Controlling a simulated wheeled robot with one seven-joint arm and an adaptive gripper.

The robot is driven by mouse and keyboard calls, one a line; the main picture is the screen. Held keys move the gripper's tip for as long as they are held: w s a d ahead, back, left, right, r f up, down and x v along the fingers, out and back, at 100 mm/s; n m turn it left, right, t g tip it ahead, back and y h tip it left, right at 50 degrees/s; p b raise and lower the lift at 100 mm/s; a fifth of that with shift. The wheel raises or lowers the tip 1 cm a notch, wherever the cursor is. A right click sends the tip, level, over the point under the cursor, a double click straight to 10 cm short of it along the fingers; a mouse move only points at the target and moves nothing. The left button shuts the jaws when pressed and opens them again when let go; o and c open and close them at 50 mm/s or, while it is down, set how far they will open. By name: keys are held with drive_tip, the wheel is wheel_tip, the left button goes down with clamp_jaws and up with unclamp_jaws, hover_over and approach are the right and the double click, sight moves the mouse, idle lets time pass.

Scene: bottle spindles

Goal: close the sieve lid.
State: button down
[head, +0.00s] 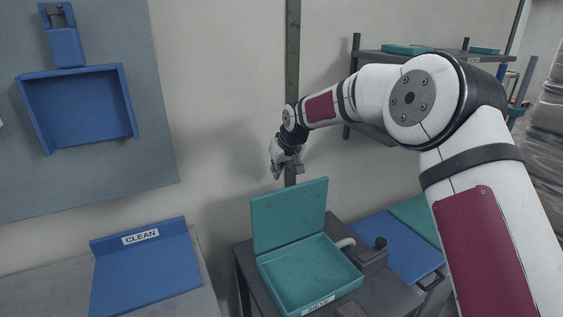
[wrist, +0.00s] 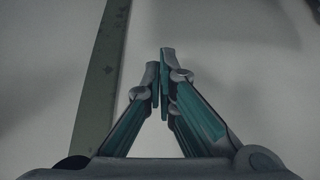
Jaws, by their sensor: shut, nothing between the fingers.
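The sieve (head: 310,273) is a shallow teal box with a label on its front, standing on a dark table. Its teal lid (head: 288,215) is raised open, standing nearly upright at the back edge of the box. My gripper (head: 288,174) is shut and empty, above and behind the top edge of the lid, in front of the wall. In the wrist view my fingers (wrist: 164,75) are together with nothing between them. The sieve and the lid do not show in the wrist view.
A vertical grey-green post (wrist: 101,80) runs up the wall beside my gripper. A blue tray marked CLEAN (head: 146,270) is on the left table. A blue panel (head: 394,247) lies right of the sieve. Shelves (head: 372,57) are behind my arm.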

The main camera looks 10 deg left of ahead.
drive_tip(key=shift+s+d+f+p, duration=0.25)
drive_tip(key=shift+s+d, duration=0.3)
drive_tip(key=shift+s, duration=0.3)
drive_tip(key=shift+s+d+f+p, duration=0.15)
drive_tip(key=shift+s+d+p, duration=0.3)
drive_tip(key=shift+s, duration=0.4)
